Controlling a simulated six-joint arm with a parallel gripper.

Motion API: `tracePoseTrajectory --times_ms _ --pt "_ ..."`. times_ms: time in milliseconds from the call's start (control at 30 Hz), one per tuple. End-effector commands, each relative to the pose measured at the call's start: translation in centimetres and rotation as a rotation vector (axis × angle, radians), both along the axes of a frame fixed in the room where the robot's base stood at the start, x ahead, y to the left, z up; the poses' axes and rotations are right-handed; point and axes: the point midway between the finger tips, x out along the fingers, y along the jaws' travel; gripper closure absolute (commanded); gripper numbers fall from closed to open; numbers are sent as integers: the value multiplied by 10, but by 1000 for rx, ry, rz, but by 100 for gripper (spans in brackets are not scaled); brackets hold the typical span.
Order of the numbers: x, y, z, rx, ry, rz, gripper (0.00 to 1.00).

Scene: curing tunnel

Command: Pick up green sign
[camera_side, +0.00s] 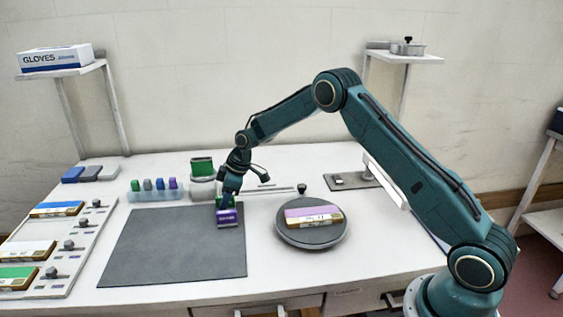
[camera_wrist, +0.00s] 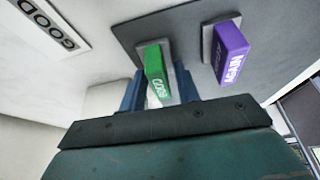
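The green sign (camera_wrist: 154,74) stands upright on a small grey base at the edge of the dark mat, with white lettering on it. In the side view it is mostly hidden behind my gripper (camera_side: 227,200) and the purple sign (camera_side: 228,216). In the wrist view my gripper's two blue fingers (camera_wrist: 160,92) are apart, one on each side of the green sign. I see no clear contact between them and it. The purple sign (camera_wrist: 230,52), lettered AGAIN, stands close by on the right in the wrist view, clear of the fingers.
The dark mat (camera_side: 165,255) is otherwise bare. A round turntable (camera_side: 312,236) with a box on it stands right of the mat. Several small coloured blocks stand in a clear rack (camera_side: 150,196) behind the mat, beside a pot with a green top (camera_side: 202,168). A GOOD plate (camera_wrist: 50,25) lies nearby.

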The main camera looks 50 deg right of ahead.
Motion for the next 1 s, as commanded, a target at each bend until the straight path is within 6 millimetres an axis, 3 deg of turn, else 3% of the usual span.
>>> tracePoseTrajectory --times_ms 333,567,767,1000 --pt "0 0 2 0 -1 0 90" --pt "1 0 15 0 -2 1 90" --pt "1 0 43 -1 -5 -1 90" --pt "1 0 92 -1 -7 0 90"
